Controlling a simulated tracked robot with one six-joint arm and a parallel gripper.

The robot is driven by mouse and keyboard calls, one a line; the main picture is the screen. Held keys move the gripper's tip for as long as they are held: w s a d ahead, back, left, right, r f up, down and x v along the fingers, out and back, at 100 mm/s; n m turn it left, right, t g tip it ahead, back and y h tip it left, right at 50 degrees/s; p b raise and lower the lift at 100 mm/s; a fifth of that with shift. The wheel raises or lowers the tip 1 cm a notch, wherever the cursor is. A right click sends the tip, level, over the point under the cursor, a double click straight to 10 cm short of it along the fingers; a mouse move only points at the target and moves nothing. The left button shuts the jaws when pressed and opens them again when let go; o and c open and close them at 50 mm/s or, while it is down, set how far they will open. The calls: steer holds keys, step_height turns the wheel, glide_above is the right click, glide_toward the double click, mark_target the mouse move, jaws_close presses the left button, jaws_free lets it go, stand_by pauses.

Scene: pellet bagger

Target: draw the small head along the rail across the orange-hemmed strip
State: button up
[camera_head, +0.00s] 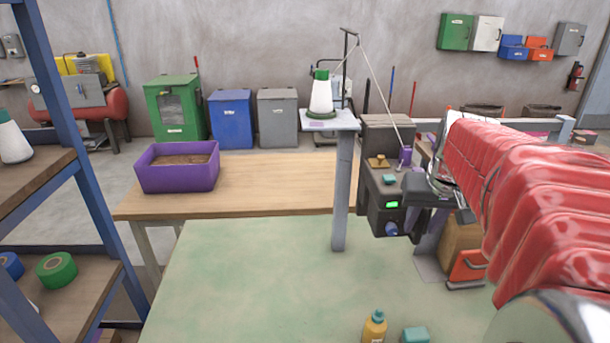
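The small head looks to be the dark boxy sewing unit (388,198) right of centre, with a lit green display, a blue knob and a purple part on top. A thread runs down to it from the white thread cone (321,95) on a stand. My red-sleeved arm reaches in from the right. My gripper (440,192) is at the head's right side, dark and partly hidden; I cannot tell whether it touches the head or how its fingers stand. A grey bar behind my arm may be the rail (545,122). I cannot make out the orange-hemmed strip.
A pale green table (260,280) lies in front, mostly clear, with a yellow bottle (374,328) at its near edge. A purple bin (178,167) stands on the wooden table (275,185). An orange-red bracket (468,270) sits under my arm. A blue shelf post (70,130) stands left.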

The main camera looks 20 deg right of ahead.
steer(key=shift+x, duration=0.85)
steer(key=shift+c, duration=0.2)
jaws_close()
